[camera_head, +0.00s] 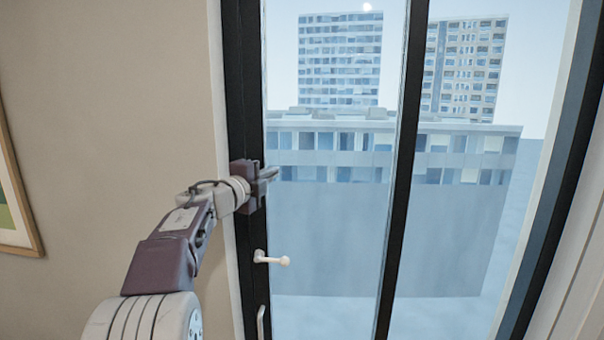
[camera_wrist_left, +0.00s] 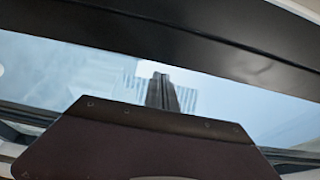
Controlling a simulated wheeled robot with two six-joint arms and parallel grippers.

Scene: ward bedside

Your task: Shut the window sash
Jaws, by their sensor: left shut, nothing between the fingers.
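The window shows in the head view with a dark left upright (camera_head: 241,90), a dark middle upright (camera_head: 403,150) and a dark right frame (camera_head: 565,170). I cannot tell from this view how far the sash stands open. A white handle with a round knob (camera_head: 284,261) sticks out from the left upright. My left gripper (camera_head: 272,174) is shut and empty, above the handle and in front of the left upright, its fingers pointing right. In the left wrist view its fingers (camera_wrist_left: 161,92) point toward the glass, with a dark frame bar (camera_wrist_left: 190,40) across the top. My right gripper is not in view.
A beige wall (camera_head: 120,80) lies left of the window, with a wooden picture frame (camera_head: 28,220) at the far left. A pale metal grip (camera_head: 261,322) sits low on the left upright. Buildings (camera_head: 340,60) show outside.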

